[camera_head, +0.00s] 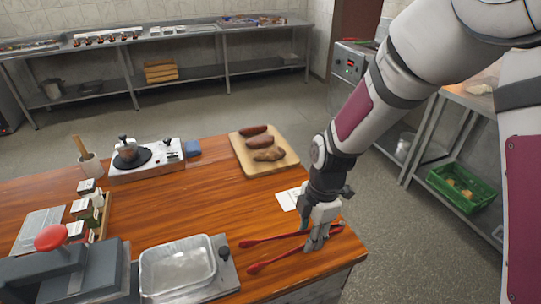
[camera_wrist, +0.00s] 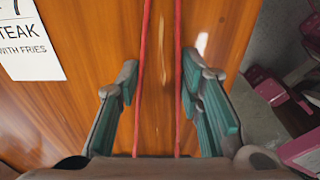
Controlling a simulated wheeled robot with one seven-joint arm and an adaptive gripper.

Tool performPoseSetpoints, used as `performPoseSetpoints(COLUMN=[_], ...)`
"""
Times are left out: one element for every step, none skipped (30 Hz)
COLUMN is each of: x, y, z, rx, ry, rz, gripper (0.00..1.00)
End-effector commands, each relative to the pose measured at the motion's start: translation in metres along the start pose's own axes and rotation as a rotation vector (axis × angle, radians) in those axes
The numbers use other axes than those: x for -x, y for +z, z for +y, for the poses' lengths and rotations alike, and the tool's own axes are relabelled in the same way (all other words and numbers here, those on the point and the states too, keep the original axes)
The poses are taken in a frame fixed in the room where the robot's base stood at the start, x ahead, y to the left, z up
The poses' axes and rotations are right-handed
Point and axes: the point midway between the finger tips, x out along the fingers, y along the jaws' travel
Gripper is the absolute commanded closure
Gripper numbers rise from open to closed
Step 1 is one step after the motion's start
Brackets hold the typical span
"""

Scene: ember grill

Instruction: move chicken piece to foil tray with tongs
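The red tongs (camera_head: 277,238) lie on the wooden counter near its right end, their two arms spread towards the left. My gripper (camera_head: 316,238) is down over their right part, pointing at the counter. In the wrist view, my gripper (camera_wrist: 160,78) has its teal-padded fingers apart, one on each side of the two red tong arms (camera_wrist: 143,80). Narrow gaps seem to show between pads and tongs. The foil tray (camera_head: 178,266) stands empty at the front of the counter. A lighter brown piece, probably the chicken piece (camera_head: 268,154), lies on the cutting board (camera_head: 281,168).
Two darker brown pieces (camera_head: 254,131) share the board. A white card (camera_head: 288,198) lies beside my gripper; its print shows in the wrist view (camera_wrist: 28,45). A scale (camera_head: 145,160), a bottle holder (camera_head: 103,226) and a dark press (camera_head: 70,272) stand leftward. The counter's middle is clear.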

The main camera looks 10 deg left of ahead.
Motion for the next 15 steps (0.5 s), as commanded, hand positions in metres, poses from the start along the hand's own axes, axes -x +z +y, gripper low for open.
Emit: performPoseSetpoints(x=[0.0, 0.0, 0.0, 0.0, 0.0, 0.0, 0.0, 0.001, 0.004, 0.007, 0.01, 0.016, 0.021, 0.025, 0.031], y=[0.0, 0.0, 0.0, 0.0, 0.0, 0.0, 0.0, 0.0, -0.001, -0.001, -0.001, -0.002, -0.003, -0.003, -0.004], z=[0.0, 0.0, 0.0, 0.0, 0.0, 0.0, 0.0, 0.0, 0.0, -0.001, -0.001, -0.001, -0.001, -0.001, -0.001], rx=[0.0, 0.0, 0.0, 0.0, 0.0, 0.0, 0.0, 0.0, 0.0, 0.0, -0.001, -0.001, -0.001, -0.001, 0.0], ry=[-0.001, -0.001, -0.001, -0.001, -0.001, -0.001, -0.001, -0.001, 0.0, 0.0, 0.001, 0.001, 0.002, 0.003, 0.002], rz=[0.0, 0.0, 0.0, 0.0, 0.0, 0.0, 0.0, 0.0, 0.0, 0.0, 0.0, 0.0, 0.0, 0.0, 0.0], gripper=[0.72, 0.72, 0.72, 0.72, 0.72, 0.72, 0.72, 0.72, 0.72, 0.72, 0.72, 0.72, 0.72, 0.72, 0.72])
